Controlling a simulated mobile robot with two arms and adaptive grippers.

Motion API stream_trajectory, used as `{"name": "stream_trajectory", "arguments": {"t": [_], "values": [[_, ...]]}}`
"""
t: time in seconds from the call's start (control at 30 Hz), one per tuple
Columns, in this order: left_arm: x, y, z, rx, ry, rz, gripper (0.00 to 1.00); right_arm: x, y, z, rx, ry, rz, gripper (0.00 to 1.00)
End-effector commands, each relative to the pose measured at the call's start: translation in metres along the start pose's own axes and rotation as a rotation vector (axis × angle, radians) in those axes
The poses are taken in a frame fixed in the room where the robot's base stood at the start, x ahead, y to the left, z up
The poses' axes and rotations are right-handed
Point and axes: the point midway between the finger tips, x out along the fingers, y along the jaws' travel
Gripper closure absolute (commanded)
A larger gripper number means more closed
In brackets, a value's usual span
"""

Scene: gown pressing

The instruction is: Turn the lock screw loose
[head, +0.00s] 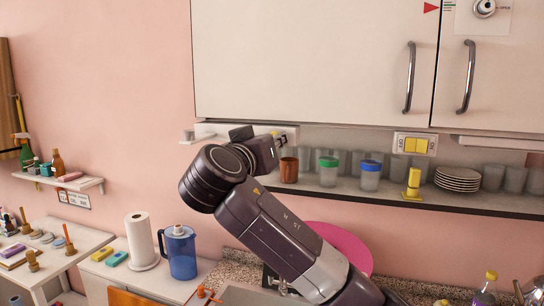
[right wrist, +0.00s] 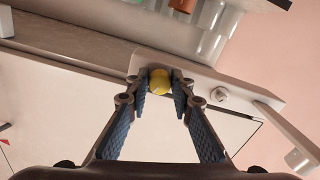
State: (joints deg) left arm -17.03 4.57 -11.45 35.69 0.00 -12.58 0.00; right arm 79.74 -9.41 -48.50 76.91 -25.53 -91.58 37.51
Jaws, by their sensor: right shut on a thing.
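In the right wrist view a round yellow knob (right wrist: 158,81), which looks like the lock screw, sits at a white bar or bracket (right wrist: 202,82). My right gripper (right wrist: 160,84) has its two fingertips on either side of the knob and is shut on it. In the head view my right gripper (head: 279,139) reaches under the wall cabinet (head: 312,65), and the white bracket (head: 190,135) shows to the left behind it. My wrist hides most of the bracket's middle there. My left gripper is in neither view.
Below the cabinet a shelf (head: 400,193) holds cups, glasses and a stack of plates (head: 457,179). A yellow switch plate (head: 414,145) is on the wall. A blue jug (head: 179,253) and a paper roll (head: 141,240) stand lower left. A pink round thing (head: 340,243) lies behind my arm.

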Motion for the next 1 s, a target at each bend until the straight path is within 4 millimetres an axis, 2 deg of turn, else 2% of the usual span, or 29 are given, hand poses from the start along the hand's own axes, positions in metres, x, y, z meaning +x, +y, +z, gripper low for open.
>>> {"name": "stream_trajectory", "arguments": {"t": [0.03, 0.2, 0.7, 1.0], "values": [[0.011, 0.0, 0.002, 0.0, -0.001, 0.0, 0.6, -0.001, -0.003, 0.005, -0.035, 0.0, -0.003, 1.0], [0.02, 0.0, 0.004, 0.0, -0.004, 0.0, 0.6, -0.001, -0.002, 0.003, -0.191, -0.001, -0.002, 1.0], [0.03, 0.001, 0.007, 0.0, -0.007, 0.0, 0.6, 0.0, 0.0, 0.0, -0.658, 0.0, -0.001, 1.0], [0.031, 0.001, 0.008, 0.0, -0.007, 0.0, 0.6, -0.001, 0.0, -0.001, -0.866, 0.001, -0.002, 1.0]]}}
